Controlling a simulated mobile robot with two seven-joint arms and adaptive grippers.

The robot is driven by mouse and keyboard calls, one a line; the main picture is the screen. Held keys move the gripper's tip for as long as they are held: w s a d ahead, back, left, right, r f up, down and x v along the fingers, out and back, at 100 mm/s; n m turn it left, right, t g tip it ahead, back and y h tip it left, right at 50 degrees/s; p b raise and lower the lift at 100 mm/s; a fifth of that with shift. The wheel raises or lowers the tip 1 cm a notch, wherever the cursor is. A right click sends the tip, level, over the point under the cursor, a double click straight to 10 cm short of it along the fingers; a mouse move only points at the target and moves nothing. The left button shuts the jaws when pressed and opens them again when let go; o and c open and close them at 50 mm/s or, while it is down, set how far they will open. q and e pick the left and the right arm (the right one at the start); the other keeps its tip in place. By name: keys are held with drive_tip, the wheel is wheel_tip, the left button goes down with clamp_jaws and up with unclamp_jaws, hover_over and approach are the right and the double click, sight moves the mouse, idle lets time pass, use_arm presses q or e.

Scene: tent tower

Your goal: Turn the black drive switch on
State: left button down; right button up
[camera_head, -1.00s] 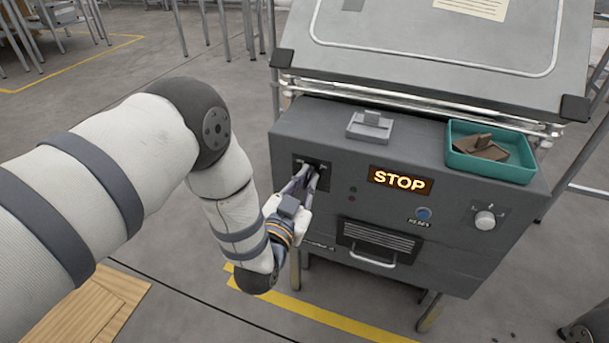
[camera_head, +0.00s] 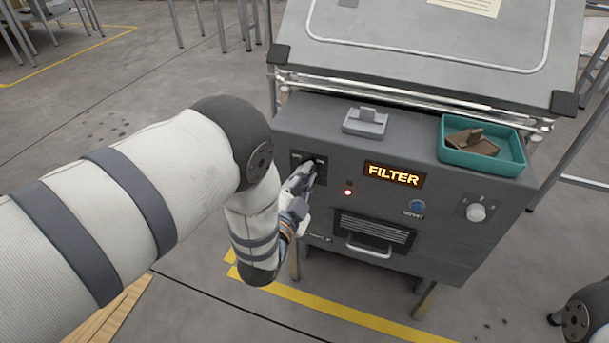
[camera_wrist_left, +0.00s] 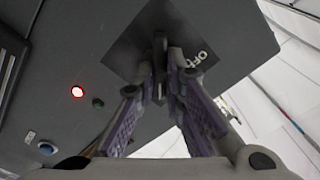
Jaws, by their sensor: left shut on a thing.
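The black drive switch is a lever (camera_wrist_left: 159,44) on a dark square plate (camera_head: 297,158) at the left of the grey cabinet's front. In the left wrist view "OFF" is printed on the plate beside the lever. My left gripper (camera_head: 307,170) is at the switch, and its fingers (camera_wrist_left: 163,78) are closed around the lever. In the head view the fingers hide most of the lever, so its exact angle is hard to tell there. My right gripper is not in view.
The cabinet display (camera_head: 393,174) reads "FILTER" and a red lamp (camera_head: 348,192) is lit. A blue reset button (camera_head: 417,206) and a round knob (camera_head: 476,212) sit to the right. A teal tray (camera_head: 513,164) with brown pieces and a grey block (camera_head: 365,122) rest on top.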

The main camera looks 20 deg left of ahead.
use_arm(q)
drive_tip(key=shift+w+r, duration=0.2)
drive_tip(key=shift+r, duration=0.05)
drive_tip(key=c, duration=1.7)
unclamp_jaws()
drive_tip(key=shift+f, duration=0.1)
drive_tip(key=s, duration=1.2)
drive_tip(key=shift+a, duration=0.25)
drive_tip(key=shift+f, duration=0.1)
